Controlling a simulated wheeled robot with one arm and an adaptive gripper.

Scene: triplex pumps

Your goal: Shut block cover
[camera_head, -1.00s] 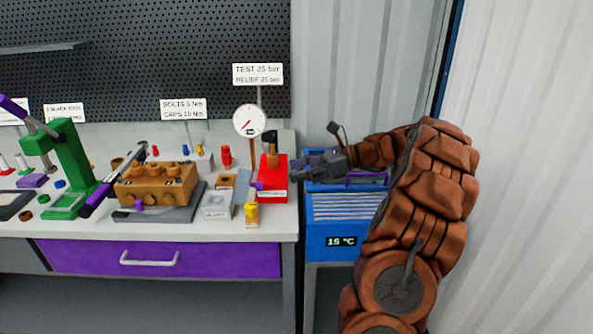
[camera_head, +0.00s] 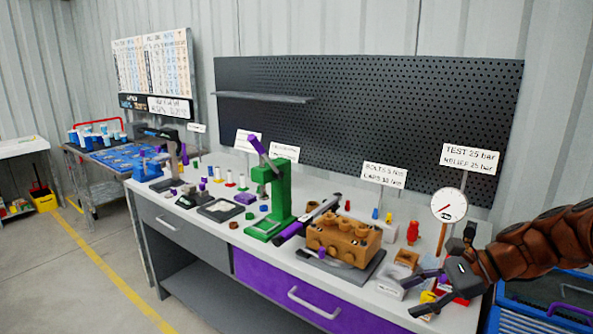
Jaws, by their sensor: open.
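I cannot tell for certain which thing is the block cover. A brown block (camera_head: 343,240) with round caps on top sits on a grey plate on the bench. A blue unit (camera_head: 525,318) with a purple bar (camera_head: 570,315) on top is cut off at the bottom right, so its lid is not clear. My gripper (camera_head: 412,297) is open and empty, with its fingers pointing left over the bench's right end. It is left of the blue unit and right of the brown block, and it partly hides a red box (camera_head: 461,299).
A round gauge (camera_head: 449,205) on a post stands behind my gripper. Small parts crowd the bench top. Open floor (camera_head: 85,285) lies at the left.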

